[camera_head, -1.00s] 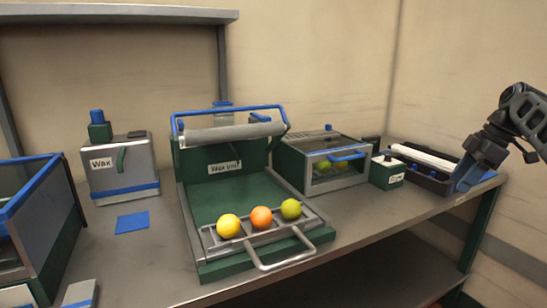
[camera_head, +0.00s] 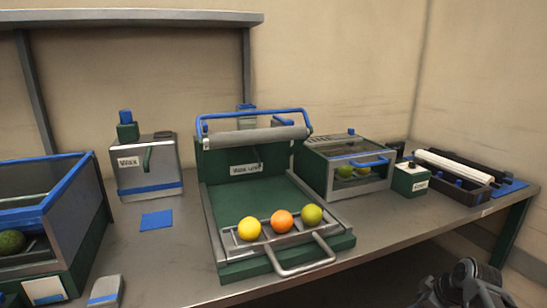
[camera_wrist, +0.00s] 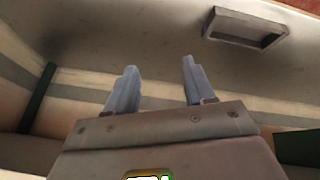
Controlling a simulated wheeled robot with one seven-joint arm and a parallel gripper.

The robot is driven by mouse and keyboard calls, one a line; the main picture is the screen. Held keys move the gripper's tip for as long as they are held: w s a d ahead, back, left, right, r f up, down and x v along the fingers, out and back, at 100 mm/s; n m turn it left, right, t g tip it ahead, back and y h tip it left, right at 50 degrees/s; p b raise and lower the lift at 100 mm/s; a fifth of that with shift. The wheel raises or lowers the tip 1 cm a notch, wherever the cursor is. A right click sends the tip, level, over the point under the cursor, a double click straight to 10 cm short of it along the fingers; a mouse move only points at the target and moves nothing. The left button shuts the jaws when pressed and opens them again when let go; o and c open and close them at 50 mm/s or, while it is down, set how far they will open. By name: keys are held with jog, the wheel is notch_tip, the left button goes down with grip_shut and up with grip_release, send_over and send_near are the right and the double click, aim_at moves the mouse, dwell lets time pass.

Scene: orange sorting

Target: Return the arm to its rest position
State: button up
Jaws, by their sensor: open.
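My gripper (camera_wrist: 158,85) shows in the wrist view with its two blue-grey fingers apart and nothing between them. In the head view only a dark part of my arm shows at the bottom right corner, below the table edge; the fingers are out of that view. A yellow fruit (camera_head: 249,228), an orange (camera_head: 282,221) and a green fruit (camera_head: 312,215) sit in a row on the metal rack of the green wax unit (camera_head: 232,200). My arm is apart from all of them.
The grey table (camera_head: 175,262) carries a wax container (camera_head: 146,180), a blue square (camera_head: 157,219), a glass-fronted box (camera_head: 345,184) with green fruit inside, a small labelled box (camera_head: 410,180) and a roller tray (camera_head: 450,182). A blue-rimmed bin (camera_head: 75,215) holds a dark green fruit (camera_head: 12,242).

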jog(key=s+a+f+m+t, duration=0.1)
jog(key=s+a+f+m, duration=0.1)
jog(key=s+a+f, duration=0.5)
jog(key=s+a+m+t+h+p, duration=0.15)
jog(key=s+a, duration=0.25)
jog(key=s, duration=0.7)
jog(key=s+a+m+t+h, duration=0.1)
jog(key=s+a+t, duration=0.15)
jog(key=s, duration=0.85)
jog(key=s+a+r+m+t, duration=0.2)
jog(key=s+a+r, duration=0.1)
jog(key=s+r, duration=0.9)
jog(key=s+r+t, duration=0.1)
jog(key=s+r, duration=0.5)
jog(key=r, duration=0.2)
jog(key=s+a+r+m+t+p, duration=0.1)
jog(key=s+r, duration=0.5)
jog(key=r, duration=0.3)
jog(key=shift+a+r+y, duration=0.15)
jog(key=shift+a+y, duration=0.05)
jog(key=shift+y, duration=0.25)
jog(key=shift+m, duration=0.25)
